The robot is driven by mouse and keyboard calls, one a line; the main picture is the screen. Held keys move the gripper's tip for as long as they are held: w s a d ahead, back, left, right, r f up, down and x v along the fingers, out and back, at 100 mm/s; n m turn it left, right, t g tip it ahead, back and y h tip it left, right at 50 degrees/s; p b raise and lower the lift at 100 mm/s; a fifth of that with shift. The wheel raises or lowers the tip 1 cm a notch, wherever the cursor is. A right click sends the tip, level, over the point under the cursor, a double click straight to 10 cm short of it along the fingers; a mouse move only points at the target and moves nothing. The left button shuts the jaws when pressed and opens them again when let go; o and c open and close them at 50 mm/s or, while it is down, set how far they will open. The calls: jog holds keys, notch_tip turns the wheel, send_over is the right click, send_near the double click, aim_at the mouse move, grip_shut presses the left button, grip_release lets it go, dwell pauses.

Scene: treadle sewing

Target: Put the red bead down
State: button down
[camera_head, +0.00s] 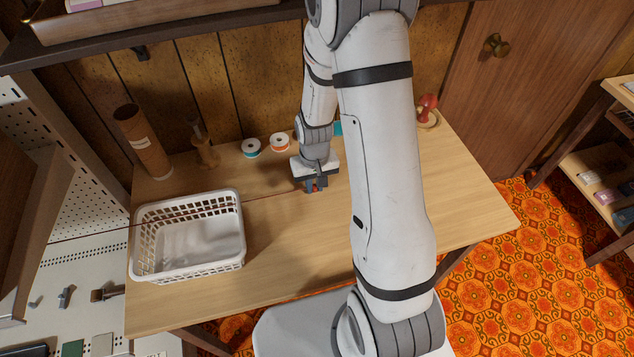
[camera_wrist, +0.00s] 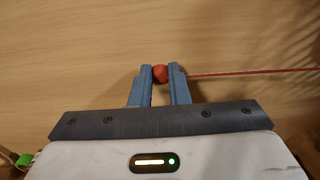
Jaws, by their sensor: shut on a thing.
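The red bead (camera_wrist: 160,73) is round and sits between the two blue-grey fingertips of my gripper (camera_wrist: 160,78) in the wrist view. My gripper is shut on it. A thin red cord (camera_wrist: 250,72) runs from the fingertips to the right edge of the wrist view. In the head view my gripper (camera_head: 315,187) points down over the middle of the wooden table (camera_head: 290,250), with a bit of red between its fingers. I cannot tell whether the bead touches the table top. A thin dark red line runs leftward from the gripper toward the white basket (camera_head: 190,268).
The white basket stands at the table's left. A red mushroom-shaped thing (camera_head: 428,106) stands at the back right. The front middle of the table is clear.

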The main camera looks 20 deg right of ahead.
jog(key=shift+f, duration=0.2)
jog(key=c, duration=1.4)
grip_release()
jog(key=shift+r, duration=0.1)
